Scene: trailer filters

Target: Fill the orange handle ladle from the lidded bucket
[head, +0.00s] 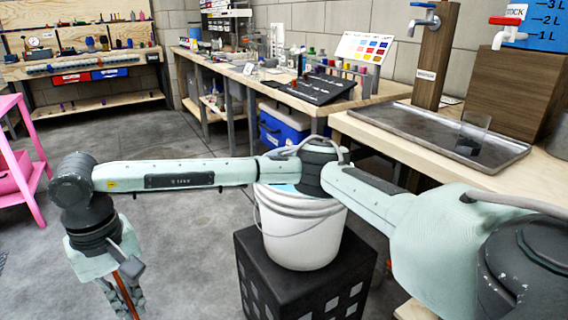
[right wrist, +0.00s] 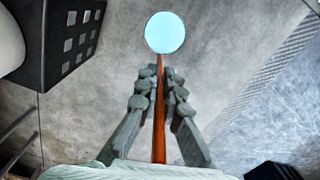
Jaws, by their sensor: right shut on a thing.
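My right gripper (head: 123,296) is at the lower left of the head view, pointing down and shut on the orange handle (head: 126,293) of the ladle. In the right wrist view the orange handle (right wrist: 159,110) runs between the fingers (right wrist: 158,84) to a round light-blue face (right wrist: 165,32) at the ladle's far end. I cannot tell whether that face is liquid or the bowl itself. The white bucket (head: 302,240) stands upright, right of the gripper and apart from it. Light blue shows at its top, but my arm hides most of the opening. I see no lid clearly. My left gripper is out of view.
The bucket stands on a black crate-like stand (head: 305,285), which also shows in the right wrist view (right wrist: 58,45). A workbench (head: 400,150) with a metal tray (head: 420,135) and taps is at right. A pink cart (head: 20,165) is at left. Open concrete floor lies between.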

